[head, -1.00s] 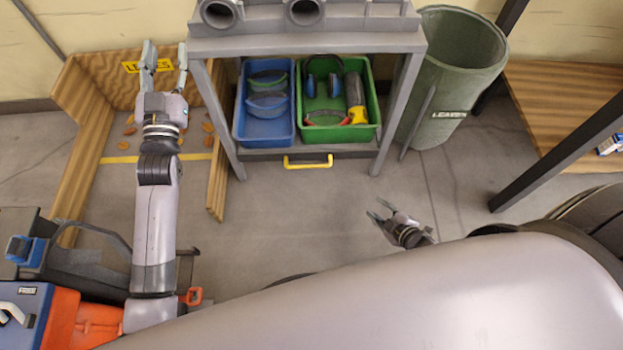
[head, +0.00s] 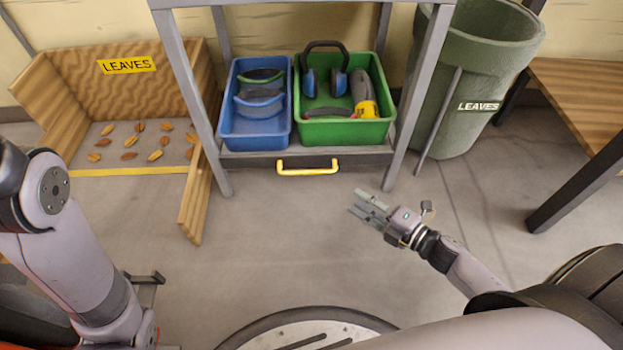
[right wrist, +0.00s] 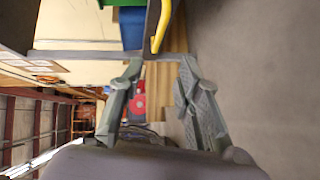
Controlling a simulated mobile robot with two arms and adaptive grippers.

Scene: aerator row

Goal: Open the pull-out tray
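The pull-out tray (head: 365,162) is a dark drawer front under the shelf of a grey metal stand, and it looks closed. Its yellow handle (head: 307,168) faces me. The handle also shows in the right wrist view (right wrist: 161,27), beyond the fingers near the top. My right gripper (head: 356,202) is open and empty, a little to the right of the handle and nearer to me, not touching it. In the right wrist view its two fingers (right wrist: 161,64) stand apart. My left arm is at the left edge, and its gripper is out of view.
A blue bin (head: 256,127) and a green bin (head: 345,132) with gear sit on the stand's shelf (head: 245,157). A wooden leaf bay (head: 60,85) is at left. A green barrel (head: 450,120) and a wooden bench (head: 578,100) are at right. The floor before the handle is clear.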

